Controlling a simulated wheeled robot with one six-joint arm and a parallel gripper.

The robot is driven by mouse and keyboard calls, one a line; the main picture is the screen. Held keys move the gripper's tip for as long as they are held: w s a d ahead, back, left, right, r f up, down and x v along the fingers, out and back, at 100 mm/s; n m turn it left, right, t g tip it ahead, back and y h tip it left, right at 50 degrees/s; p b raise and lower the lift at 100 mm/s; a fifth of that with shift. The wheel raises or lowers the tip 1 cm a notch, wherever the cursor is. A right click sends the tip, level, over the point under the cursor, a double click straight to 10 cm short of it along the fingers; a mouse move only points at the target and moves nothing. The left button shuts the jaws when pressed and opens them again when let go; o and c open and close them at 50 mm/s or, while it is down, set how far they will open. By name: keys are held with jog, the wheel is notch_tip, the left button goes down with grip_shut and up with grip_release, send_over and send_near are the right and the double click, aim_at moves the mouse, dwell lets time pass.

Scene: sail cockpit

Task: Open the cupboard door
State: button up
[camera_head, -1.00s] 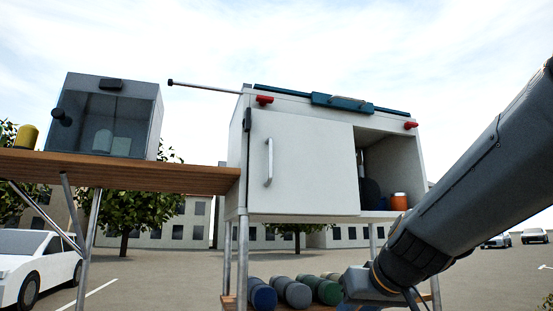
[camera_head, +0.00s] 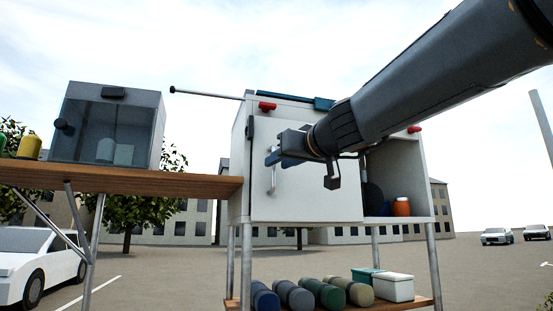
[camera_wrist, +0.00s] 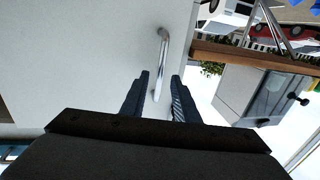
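The white cupboard door (camera_head: 315,200) is closed over the left part of the cupboard. Its metal bar handle (camera_head: 273,180) stands upright near the door's left side, partly hidden by my gripper (camera_head: 272,158) in the head view. In the wrist view the handle (camera_wrist: 161,62) rises from the door (camera_wrist: 85,60) between the two fingers of my gripper (camera_wrist: 160,78). The fingers are open, one on each side of the handle, with a gap visible on both sides.
The cupboard's open right part holds an orange jar (camera_head: 401,206). A wooden shelf (camera_head: 120,179) with a grey glass-fronted box (camera_head: 108,125) adjoins at left. Rolls and a white box (camera_head: 393,287) lie on the low shelf below. A white rod (camera_head: 205,92) sticks out left at the top.

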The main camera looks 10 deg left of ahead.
jog(key=shift+x, duration=1.05)
grip_shut()
jog(key=shift+d, duration=0.1)
